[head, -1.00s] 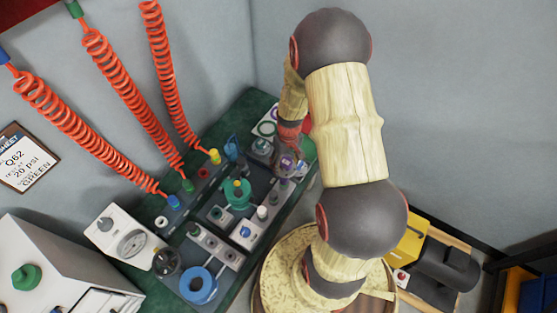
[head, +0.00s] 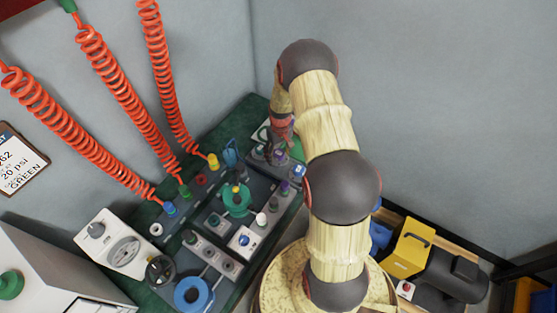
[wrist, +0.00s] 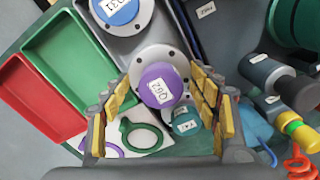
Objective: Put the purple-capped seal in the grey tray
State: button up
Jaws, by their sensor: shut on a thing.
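The purple-capped seal (wrist: 160,86), labelled Q62, has a grey round flange and sits between the fingers of my gripper (wrist: 160,78) in the wrist view. My gripper is shut on it. The grey tray (wrist: 118,48) is beyond the seal, beside the green tray, partly hidden by the seal and a blue-capped seal (wrist: 116,9). In the head view my gripper (head: 277,150) is over the far end of the bench, and the held seal is hard to make out there.
A green tray (wrist: 62,52) and a red tray (wrist: 28,98) lie at the left. A teal-capped part (wrist: 186,122) and a green ring (wrist: 141,137) are near my fingers. In the head view, fittings crowd the bench, and coiled red hoses (head: 110,72) hang at the left.

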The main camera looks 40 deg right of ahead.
aim_at(279, 159)
jog(key=shift+w+f+b, duration=0.2)
jog(key=shift+f+b, duration=0.5)
jog(key=shift+f, duration=1)
jog(key=shift+f, duration=0.2)
jog(key=o, duration=1.5)
jog(key=shift+o, duration=0.4)
jog(key=shift+r, duration=0.15)
